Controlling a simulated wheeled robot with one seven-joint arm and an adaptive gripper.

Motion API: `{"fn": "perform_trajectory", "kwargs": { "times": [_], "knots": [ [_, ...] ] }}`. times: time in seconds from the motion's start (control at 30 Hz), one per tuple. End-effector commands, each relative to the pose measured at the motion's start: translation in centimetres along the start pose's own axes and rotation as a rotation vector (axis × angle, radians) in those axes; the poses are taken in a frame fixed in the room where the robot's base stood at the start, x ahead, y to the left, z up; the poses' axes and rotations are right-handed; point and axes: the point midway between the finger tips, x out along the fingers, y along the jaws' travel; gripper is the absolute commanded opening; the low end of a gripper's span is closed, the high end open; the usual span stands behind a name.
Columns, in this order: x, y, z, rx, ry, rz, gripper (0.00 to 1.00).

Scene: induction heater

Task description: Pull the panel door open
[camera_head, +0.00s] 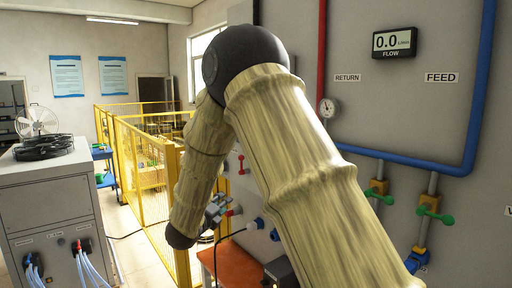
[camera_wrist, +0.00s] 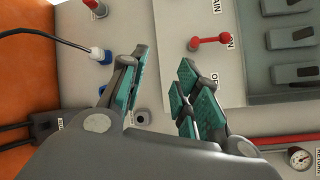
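In the head view my gripper (camera_head: 216,208) is small beside the wall, and my arm hides much of the panel area.
Dark switches (camera_wrist: 290,37) are right of the lever. A blue-and-white plug (camera_wrist: 100,55) with a black cable and a red knob (camera_wrist: 95,6) are at left. An orange surface (camera_head: 232,262) lies below my gripper. A yellow fence (camera_head: 148,170) stands left; pipes and valves (camera_head: 433,209) are right.

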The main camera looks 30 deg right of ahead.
Motion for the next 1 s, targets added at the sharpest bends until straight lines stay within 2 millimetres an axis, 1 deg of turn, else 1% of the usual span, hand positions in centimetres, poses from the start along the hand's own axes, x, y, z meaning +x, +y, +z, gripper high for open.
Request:
{"fn": "perform_trajectory", "kwargs": {
  "times": [0.03,0.07,0.1,0.17,0.2,0.3,0.4,0.5,0.6,0.67,0.77,1.0],
  "knots": [
    [0.1,-5.1,2.5,0.139,0.02,-0.055,0.32],
    [0.1,-7.5,3.5,0.223,0.034,-0.086,0.32],
    [0.0,-10.6,4.7,0.333,0.05,-0.127,0.32],
    [-0.3,-15.0,6.2,0.492,0.072,-0.183,0.32],
    [-0.6,-17.7,7.0,0.591,0.084,-0.217,0.32],
    [-1.4,-23.4,8.5,0.805,0.109,-0.292,0.32],
    [-2.2,-27.4,9.4,0.96,0.125,-0.345,0.32],
    [-2.7,-29.7,9.8,1.055,0.135,-0.378,0.32],
    [-2.8,-30.7,9.9,1.098,0.139,-0.392,0.32],
    [-2.6,-31.0,9.9,1.105,0.14,-0.395,0.32],
    [-1.8,-31.3,9.7,1.106,0.141,-0.395,0.32],
    [1.2,-32.2,8.8,1.102,0.14,-0.395,0.32]
  ]
}}
